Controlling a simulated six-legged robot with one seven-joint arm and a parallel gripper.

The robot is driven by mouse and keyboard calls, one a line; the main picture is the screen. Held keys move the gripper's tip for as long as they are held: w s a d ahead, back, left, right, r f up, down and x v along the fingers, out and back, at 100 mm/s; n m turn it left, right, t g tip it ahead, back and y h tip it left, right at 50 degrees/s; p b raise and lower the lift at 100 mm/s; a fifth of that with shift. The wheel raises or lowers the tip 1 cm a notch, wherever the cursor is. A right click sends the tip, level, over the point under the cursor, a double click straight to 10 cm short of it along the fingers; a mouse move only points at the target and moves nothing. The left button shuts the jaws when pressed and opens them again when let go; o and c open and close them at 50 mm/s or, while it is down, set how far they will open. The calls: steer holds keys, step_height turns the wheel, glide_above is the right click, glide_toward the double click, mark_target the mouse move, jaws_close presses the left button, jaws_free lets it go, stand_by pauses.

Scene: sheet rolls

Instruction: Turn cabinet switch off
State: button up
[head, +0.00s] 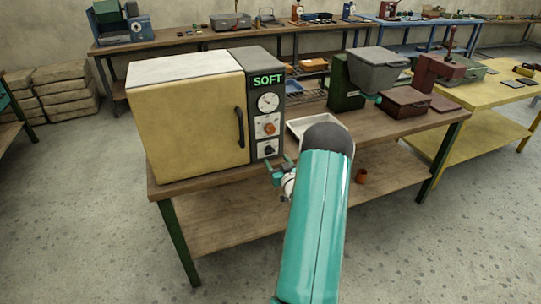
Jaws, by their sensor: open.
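The cabinet (190,120) is a yellow box with a pale top, standing on the left of a wooden workbench. Its door is shut, with a dark vertical handle (239,128). The dark control panel (265,90) on its right side shows a green "SOFT" display (268,80), a round white dial (268,102), an orange knob (269,128) and a small dark switch (269,149) at the bottom. My gripper (277,167) is open, just below and in front of that switch. I cannot tell whether it touches the panel. My teal arm hides part of the bench.
A metal tray (307,126) lies right of the cabinet, partly behind my arm. A grey hopper machine (375,70) and a brown box (405,102) stand farther right. An orange cup (361,176) sits on the lower shelf. Open floor lies in front of the bench.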

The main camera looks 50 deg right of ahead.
mark_target(271, 153)
steer(key=x, duration=0.5)
steer(key=shift+w, duration=0.4)
steer(key=c, duration=1)
